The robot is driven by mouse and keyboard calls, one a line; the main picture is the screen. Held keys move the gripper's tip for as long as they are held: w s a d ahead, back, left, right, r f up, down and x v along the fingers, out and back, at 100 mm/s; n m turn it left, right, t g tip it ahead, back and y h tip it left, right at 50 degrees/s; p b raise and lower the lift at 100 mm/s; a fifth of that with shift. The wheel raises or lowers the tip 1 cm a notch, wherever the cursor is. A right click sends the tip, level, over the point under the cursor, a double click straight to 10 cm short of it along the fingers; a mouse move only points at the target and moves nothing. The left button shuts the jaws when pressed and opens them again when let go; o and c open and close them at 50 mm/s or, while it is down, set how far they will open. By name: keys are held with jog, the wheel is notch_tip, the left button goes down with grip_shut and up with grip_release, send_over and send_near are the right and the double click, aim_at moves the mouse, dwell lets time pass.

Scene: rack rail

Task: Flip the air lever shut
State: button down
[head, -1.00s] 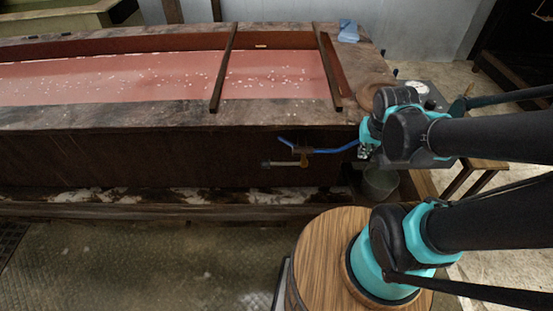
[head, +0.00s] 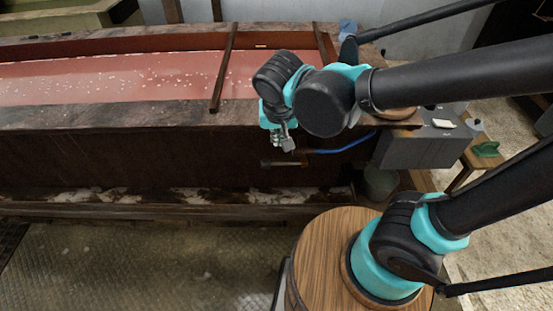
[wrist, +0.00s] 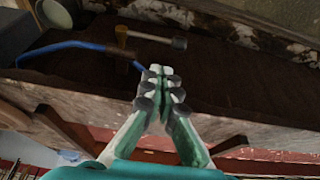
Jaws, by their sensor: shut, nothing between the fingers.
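The air valve has a brass body (wrist: 122,36) and a grey-tipped pipe (wrist: 160,40) on the dark side of the long trough. In the head view the pipe (head: 280,163) points left, below my gripper. The short blue lever (wrist: 136,64) sticks out from the valve towards my fingertips in the wrist view; in the head view my gripper hides it. My gripper (head: 286,142) is shut and empty. In the wrist view its fingertips (wrist: 158,72) are together, close to the lever's free end. I cannot tell if they touch it.
A blue hose (head: 345,147) runs right from the valve. A grey box (head: 420,148) stands at the trough's right end, with a bucket (head: 381,183) below. The trough's rim (head: 120,115) lies behind my gripper. A wooden barrel top (head: 330,225) is in front.

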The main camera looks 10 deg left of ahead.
send_over(284, 163)
jog(key=s+a, duration=0.2)
notch_tip(284, 163, down, 11)
jog(key=shift+x, duration=1)
jog(key=shift+s+f, duration=0.1)
jog(key=shift+s, duration=0.05)
jog(key=shift+a, duration=0.1)
